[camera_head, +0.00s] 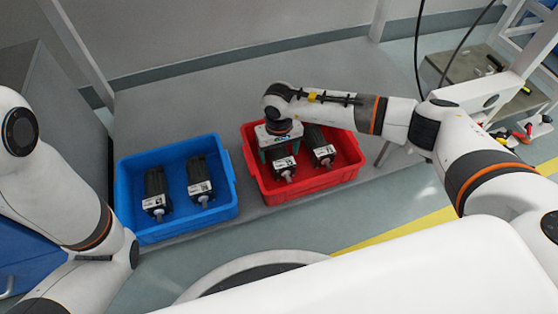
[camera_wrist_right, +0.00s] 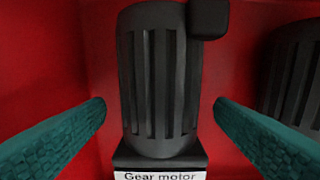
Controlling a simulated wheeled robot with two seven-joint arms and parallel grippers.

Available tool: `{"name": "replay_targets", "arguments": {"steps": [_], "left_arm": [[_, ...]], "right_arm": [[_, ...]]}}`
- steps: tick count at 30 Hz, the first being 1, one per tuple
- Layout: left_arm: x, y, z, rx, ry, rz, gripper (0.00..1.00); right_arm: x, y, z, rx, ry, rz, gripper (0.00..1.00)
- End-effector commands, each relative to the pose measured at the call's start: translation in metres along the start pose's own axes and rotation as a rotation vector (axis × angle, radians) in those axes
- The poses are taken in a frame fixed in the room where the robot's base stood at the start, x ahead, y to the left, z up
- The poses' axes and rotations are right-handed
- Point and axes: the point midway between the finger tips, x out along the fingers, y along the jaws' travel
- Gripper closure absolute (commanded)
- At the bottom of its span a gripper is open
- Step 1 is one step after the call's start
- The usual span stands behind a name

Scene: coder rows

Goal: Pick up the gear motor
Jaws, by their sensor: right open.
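The gear motor (camera_wrist_right: 158,85) is a black ribbed cylinder with a white "Gear motor" label. It lies in the red crate (camera_head: 342,176), and in the head view its labelled end (camera_head: 284,166) shows below my right gripper (camera_head: 277,154). In the right wrist view my right gripper (camera_wrist_right: 160,110) is open, with one teal finger on each side of the motor and a gap on both sides. The motor's far part is hidden under my wrist in the head view. My left gripper is not in view.
A second motor (camera_head: 320,146) lies right of it in the red crate and shows at the right edge of the wrist view (camera_wrist_right: 297,75). A blue crate (camera_head: 228,199) holds two similar motors (camera_head: 157,194) (camera_head: 199,179). Grey table surface (camera_head: 180,105) behind the crates is bare.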

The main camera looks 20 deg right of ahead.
Motion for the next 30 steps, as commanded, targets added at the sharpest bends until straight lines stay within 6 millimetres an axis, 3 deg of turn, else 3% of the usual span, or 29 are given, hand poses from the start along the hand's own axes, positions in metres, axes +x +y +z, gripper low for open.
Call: {"name": "replay_targets", "arguments": {"steps": [1,3,11,20,30], "left_arm": [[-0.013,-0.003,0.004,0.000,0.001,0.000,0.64],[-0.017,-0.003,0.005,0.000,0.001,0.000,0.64],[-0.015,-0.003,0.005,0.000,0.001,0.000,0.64],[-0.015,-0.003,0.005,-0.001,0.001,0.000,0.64],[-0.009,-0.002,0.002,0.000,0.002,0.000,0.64]], "right_arm": [[0.015,0.000,0.000,0.000,0.001,0.001,0.22],[0.022,0.000,0.000,0.001,0.000,0.000,0.22],[0.021,0.000,0.000,0.000,0.000,0.000,0.22],[0.021,0.000,0.000,0.000,0.000,0.000,0.71],[0.010,0.001,0.002,0.000,-0.005,0.002,0.73]]}}
